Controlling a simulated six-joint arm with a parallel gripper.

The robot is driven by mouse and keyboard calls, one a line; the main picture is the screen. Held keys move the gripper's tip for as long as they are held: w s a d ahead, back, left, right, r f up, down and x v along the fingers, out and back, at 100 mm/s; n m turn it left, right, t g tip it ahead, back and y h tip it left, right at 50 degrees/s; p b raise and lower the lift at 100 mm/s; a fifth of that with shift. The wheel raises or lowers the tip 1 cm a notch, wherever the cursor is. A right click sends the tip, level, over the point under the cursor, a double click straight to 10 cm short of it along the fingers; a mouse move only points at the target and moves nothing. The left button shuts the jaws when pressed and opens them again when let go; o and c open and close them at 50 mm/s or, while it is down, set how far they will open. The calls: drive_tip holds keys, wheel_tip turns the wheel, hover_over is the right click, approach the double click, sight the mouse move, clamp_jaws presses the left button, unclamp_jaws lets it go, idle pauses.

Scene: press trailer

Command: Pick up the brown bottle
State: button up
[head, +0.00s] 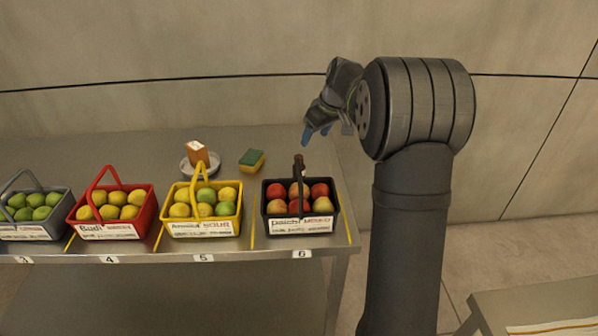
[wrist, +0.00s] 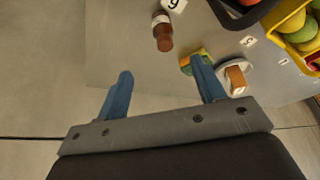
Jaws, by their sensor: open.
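The brown bottle (head: 299,168) stands on the grey table just behind the black basket in the head view, and its lower part is hidden by the basket and its handle. In the wrist view the bottle (wrist: 163,38) lies beyond the fingertips, between the lines of the two fingers, with a pale label or band at its far end. My gripper (head: 316,131) is open and empty, with blue fingers, above and behind the bottle near the table's back right. The gripper also shows in the wrist view (wrist: 161,70), apart from the bottle.
A black basket (head: 268,228) of red fruit stands in front of the bottle. A yellow basket (head: 205,232), red basket (head: 112,231) and grey basket stand to the left. A green-yellow sponge (head: 251,160) and a dish (head: 186,168) with an orange-brown block lie behind them.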

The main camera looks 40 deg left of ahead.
sight(304, 168)
drive_tip(key=x, duration=1.2)
drive_tip(key=shift+f, duration=0.1)
drive_tip(key=shift+s+x, duration=0.15)
drive_tip(key=shift+x, duration=1.15)
drive_tip(key=shift+s+x, duration=0.15)
drive_tip(key=shift+x, duration=1.2)
drive_tip(key=c, duration=1.1)
